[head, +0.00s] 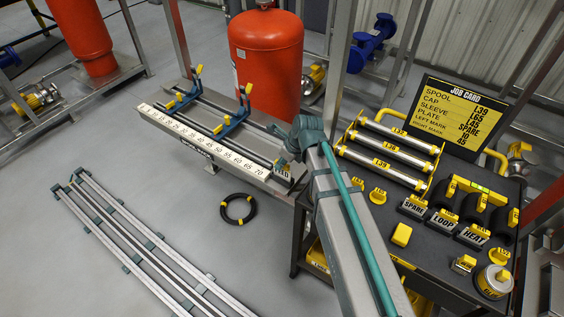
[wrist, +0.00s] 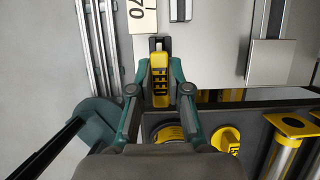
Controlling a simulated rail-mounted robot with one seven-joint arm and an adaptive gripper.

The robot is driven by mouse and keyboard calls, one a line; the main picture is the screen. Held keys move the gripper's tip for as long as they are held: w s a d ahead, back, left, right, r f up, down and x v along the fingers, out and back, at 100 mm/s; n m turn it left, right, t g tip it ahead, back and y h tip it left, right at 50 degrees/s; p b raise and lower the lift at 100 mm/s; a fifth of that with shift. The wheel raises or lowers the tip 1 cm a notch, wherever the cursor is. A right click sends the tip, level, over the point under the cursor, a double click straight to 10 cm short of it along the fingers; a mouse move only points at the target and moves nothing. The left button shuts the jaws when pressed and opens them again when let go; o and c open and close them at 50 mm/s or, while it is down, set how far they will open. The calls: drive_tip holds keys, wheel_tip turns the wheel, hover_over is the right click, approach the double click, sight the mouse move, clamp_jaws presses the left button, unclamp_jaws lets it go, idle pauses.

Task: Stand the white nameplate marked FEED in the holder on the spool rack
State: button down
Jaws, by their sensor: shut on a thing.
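The white nameplate marked FEED (head: 281,171) is at the right end of the spool rack (head: 195,133), just past the 70 end of its white scale. My gripper (head: 291,155) is above it. In the wrist view, my gripper (wrist: 160,82) is shut on the plate's yellow grip (wrist: 159,72), which sits between the two fingers. A dark block shows beneath and around the grip. The plate's face is not seen there. The holder is mostly hidden by the plate and my gripper, so I cannot tell whether the plate is seated in it or just above.
Two blue supports with yellow clamps (head: 234,118) stand on the rack. To the right, a dark bench holds several spools (head: 385,165), other plates marked SPARE (head: 413,208), LOOP and HEAT, and a job card (head: 462,115). A red tank (head: 266,60) stands behind the rack.

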drive_tip(key=shift+f, duration=0.3)
idle(0.5)
drive_tip(key=c, duration=1)
unclamp_jaws()
drive_tip(key=shift+c, duration=0.8)
drive_tip(key=shift+r, duration=0.1)
drive_tip(key=shift+r+p, duration=3.25)
drive_tip(key=shift+r, duration=0.7)
